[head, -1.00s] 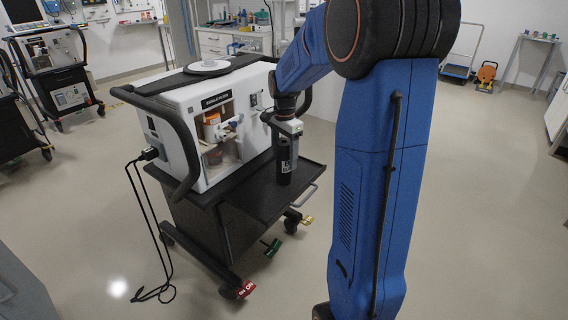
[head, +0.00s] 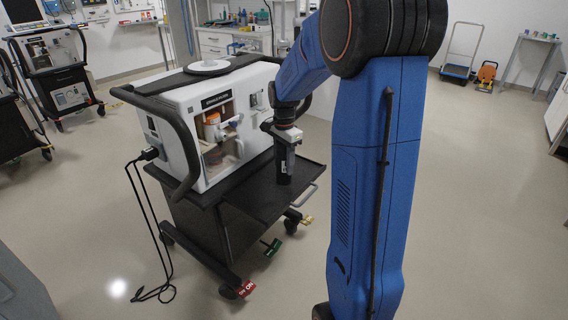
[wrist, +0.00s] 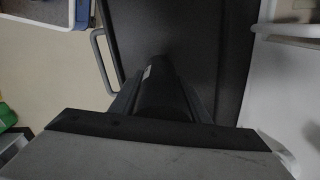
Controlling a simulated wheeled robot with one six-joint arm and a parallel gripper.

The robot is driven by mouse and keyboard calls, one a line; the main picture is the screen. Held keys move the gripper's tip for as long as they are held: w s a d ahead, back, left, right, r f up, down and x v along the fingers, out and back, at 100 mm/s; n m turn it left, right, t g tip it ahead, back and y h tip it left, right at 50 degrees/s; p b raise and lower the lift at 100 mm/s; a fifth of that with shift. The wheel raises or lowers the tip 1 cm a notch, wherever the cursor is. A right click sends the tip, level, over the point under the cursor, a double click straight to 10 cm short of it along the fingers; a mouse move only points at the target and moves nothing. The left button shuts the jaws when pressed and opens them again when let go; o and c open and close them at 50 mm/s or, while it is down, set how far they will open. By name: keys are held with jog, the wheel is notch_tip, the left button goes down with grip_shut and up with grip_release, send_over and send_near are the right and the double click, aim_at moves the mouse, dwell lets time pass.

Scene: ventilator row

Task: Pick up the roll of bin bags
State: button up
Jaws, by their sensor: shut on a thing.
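The roll of bin bags (head: 284,176) is a dark upright cylinder at the right part of the black shelf (head: 243,203) on the ventilator cart. My gripper (head: 285,158) comes down on it from above and is shut on it. In the wrist view the roll (wrist: 164,92) lies between the two fingers of my gripper (wrist: 163,100), with a small pale label on its side. The fingers hide part of the roll. I cannot tell whether its lower end touches the shelf.
The white ventilator (head: 180,140) with its open-fronted compartment stands just left of my gripper. A metal handle (head: 305,196) edges the shelf on the right. A black cable (head: 140,205) hangs at the left.

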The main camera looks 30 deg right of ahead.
notch_tip(320, 180, up, 10)
dwell(0.5)
